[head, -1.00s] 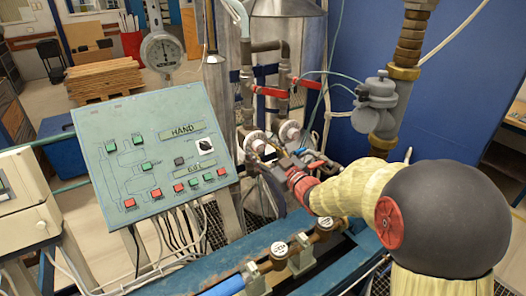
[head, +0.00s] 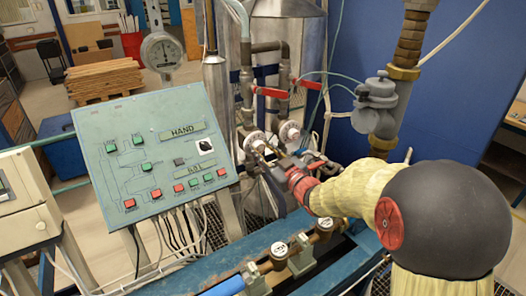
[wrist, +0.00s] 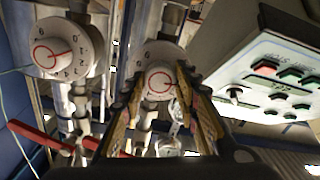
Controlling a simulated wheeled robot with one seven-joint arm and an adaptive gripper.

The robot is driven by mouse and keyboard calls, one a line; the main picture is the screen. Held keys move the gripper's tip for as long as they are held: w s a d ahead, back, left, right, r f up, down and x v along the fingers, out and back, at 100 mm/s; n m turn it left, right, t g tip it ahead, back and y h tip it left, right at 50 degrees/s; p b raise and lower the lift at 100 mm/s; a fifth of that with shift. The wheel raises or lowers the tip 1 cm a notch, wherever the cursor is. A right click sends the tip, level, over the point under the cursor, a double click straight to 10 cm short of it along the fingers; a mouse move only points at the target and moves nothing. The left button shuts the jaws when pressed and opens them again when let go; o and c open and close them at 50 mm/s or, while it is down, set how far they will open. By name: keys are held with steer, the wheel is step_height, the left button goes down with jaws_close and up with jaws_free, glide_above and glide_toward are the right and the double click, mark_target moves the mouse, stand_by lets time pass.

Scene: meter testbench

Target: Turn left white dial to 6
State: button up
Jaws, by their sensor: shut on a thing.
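The left white dial (head: 255,141) is on the pipework just right of the control panel. It also shows in the wrist view (wrist: 158,78), with a red ring and a red pointer line; its scale numbers are partly hidden and too small to read. My gripper (head: 270,153) is at this dial, its two fingers (wrist: 160,88) closed on opposite sides of the knob. The right white dial (head: 290,132) stands beside it, untouched. In the upside-down wrist view that dial (wrist: 66,50) is at the left, with several scale numbers showing.
The green control panel (head: 155,150) with coloured buttons stands close left of my gripper. Red valve handles (head: 270,92) and pipes are above the dials. A blue-framed bench with brass meters (head: 279,250) lies below. A grey valve (head: 376,105) is at the right.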

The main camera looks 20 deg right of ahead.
steer(key=shift+m, duration=0.4)
steer(key=m+p, duration=0.2)
steer(key=m, duration=0.1)
steer(key=shift+r+m, duration=0.1)
steer(key=shift+m, duration=0.3)
steer(key=m+p, duration=0.2)
steer(key=m, duration=0.1)
steer(key=shift+m, duration=0.3)
steer(key=m+p, duration=0.2)
steer(key=m, duration=0.1)
steer(key=shift+m, duration=0.3)
steer(key=m+p, duration=0.2)
steer(key=m, duration=0.1)
steer(key=shift+m, duration=0.3)
steer(key=m+p, duration=0.3)
steer(key=m, duration=0.3)
steer(key=m+p, duration=0.2)
steer(key=m, duration=0.2)
steer(key=shift+p, duration=0.3)
steer(key=shift+m+p, duration=0.4)
steer(key=shift+m, duration=0.8)
